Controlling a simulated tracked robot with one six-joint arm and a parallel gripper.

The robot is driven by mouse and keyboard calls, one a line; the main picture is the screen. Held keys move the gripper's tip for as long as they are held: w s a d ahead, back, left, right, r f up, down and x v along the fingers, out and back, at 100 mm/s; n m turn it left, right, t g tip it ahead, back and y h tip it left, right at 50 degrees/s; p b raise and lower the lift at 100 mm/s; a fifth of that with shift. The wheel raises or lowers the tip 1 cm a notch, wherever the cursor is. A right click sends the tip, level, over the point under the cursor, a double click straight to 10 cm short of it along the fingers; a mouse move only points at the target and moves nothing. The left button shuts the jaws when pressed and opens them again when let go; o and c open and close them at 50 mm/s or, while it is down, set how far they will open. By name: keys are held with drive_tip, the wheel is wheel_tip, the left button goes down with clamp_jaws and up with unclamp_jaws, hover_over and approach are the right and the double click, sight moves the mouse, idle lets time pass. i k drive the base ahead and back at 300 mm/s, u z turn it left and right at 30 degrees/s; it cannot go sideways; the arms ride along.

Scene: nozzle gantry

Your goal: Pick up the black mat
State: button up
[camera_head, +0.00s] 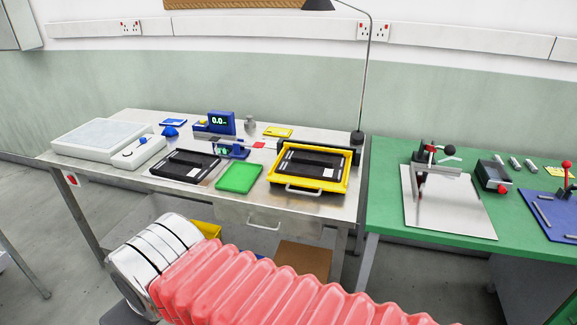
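Two flat black rectangular pieces with white markings show on the metal table. One black piece (184,164) lies flat on the tabletop, left of a green mat (239,177). The other black piece (313,164) lies inside a yellow frame (290,186) with a metal handle at its front. I cannot tell for sure which of them is the black mat. Both lie beyond my red ribbed arm, which crosses the bottom of the view. My gripper's fingers do not show.
The metal table (230,206) also holds a pale flat device (100,138), a blue display unit (214,123) and a thin lamp (364,90). A green bench (395,228) with a clamp fixture (432,165) stands at the right. A yellow bin (206,229) sits below the table.

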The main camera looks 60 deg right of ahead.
sight(298, 161)
drive_tip(key=u, duration=1.55)
drive_tip(key=k, duration=2.35)
drive_tip(key=z, duration=1.05)
